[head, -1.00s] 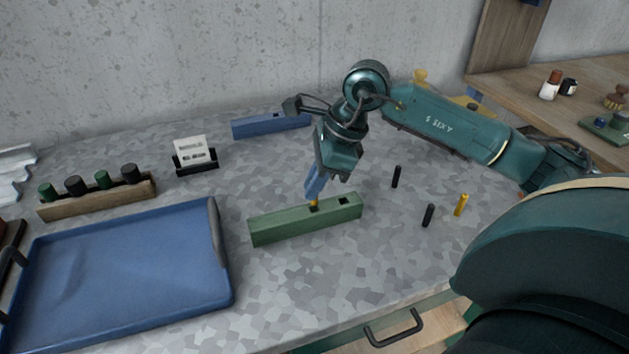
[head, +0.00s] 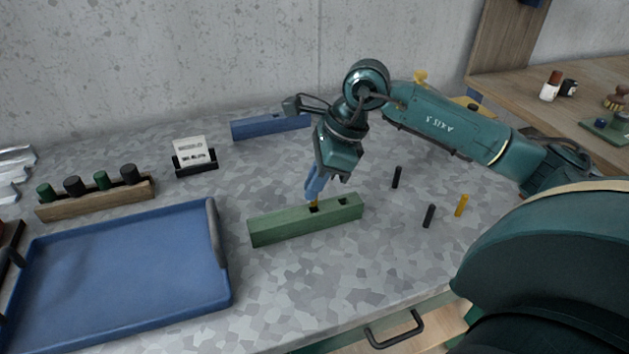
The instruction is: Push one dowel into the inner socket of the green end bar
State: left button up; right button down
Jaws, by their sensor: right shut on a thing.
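The green end bar (head: 280,227) lies on the speckled worktop, with two dark square sockets in its top: one near the middle (head: 314,209) and one near its right end (head: 343,201). My right gripper (head: 314,192) points down over the middle socket, its blue fingers shut on a yellow dowel (head: 314,204). Only a short yellow part shows below the fingers, at the socket opening. I cannot tell how deep its tip is. Another yellow dowel (head: 461,205) and two black dowels (head: 397,177) (head: 429,216) stand upright to the right. My left gripper is not in view.
A blue bar (head: 270,126) lies behind the green one. A blue tray (head: 120,314) fills the front left. A wooden rack (head: 100,200) with dark and green pegs and a card holder (head: 194,160) stand behind it. The worktop between tray and green bar is clear.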

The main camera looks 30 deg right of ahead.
aim_at(315, 204)
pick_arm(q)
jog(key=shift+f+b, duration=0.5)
pick_arm(e)
jog(key=shift+f, duration=0.55)
